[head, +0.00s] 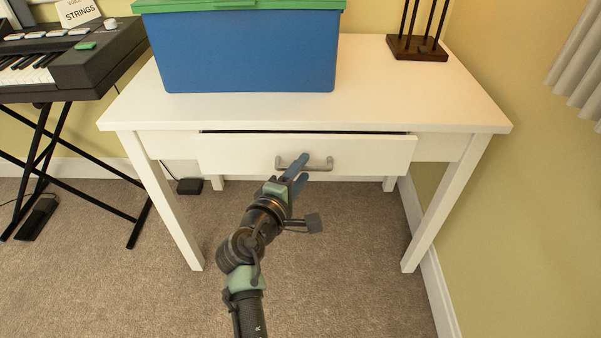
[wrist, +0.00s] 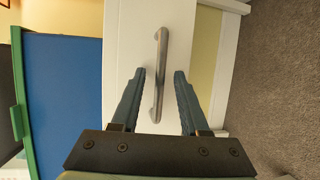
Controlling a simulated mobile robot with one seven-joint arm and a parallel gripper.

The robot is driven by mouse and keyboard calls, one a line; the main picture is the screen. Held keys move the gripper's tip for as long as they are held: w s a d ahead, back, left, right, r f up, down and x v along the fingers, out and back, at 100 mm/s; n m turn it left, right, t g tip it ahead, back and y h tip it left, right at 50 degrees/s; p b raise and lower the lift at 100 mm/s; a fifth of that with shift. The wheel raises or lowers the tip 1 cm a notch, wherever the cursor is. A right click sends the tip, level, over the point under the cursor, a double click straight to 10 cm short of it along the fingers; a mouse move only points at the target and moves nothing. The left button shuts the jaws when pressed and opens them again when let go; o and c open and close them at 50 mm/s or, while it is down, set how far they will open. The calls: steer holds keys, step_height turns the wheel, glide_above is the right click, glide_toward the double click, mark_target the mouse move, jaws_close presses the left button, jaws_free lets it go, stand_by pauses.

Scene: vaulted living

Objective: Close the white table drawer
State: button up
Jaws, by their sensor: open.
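The white table (head: 420,100) stands against the wall. Its white drawer (head: 235,154) is partly open, with a dark gap along its top edge in the head view. A grey metal handle (head: 322,163) is on the drawer front. My gripper (head: 298,165) is at the handle in the head view, with its fingers pointing at the drawer front. In the wrist view, my gripper (wrist: 160,75) is open, and the handle (wrist: 160,70) shows between and beyond its two blue-grey fingers. I cannot tell whether a finger touches the handle.
A blue box (head: 245,50) with a green lid and a dark wooden stand (head: 418,46) are on the tabletop. A keyboard (head: 60,60) on a black stand is at the left. A yellow wall is close at the right. Carpet under the table is mostly clear.

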jaws_close()
stand_by(1.4)
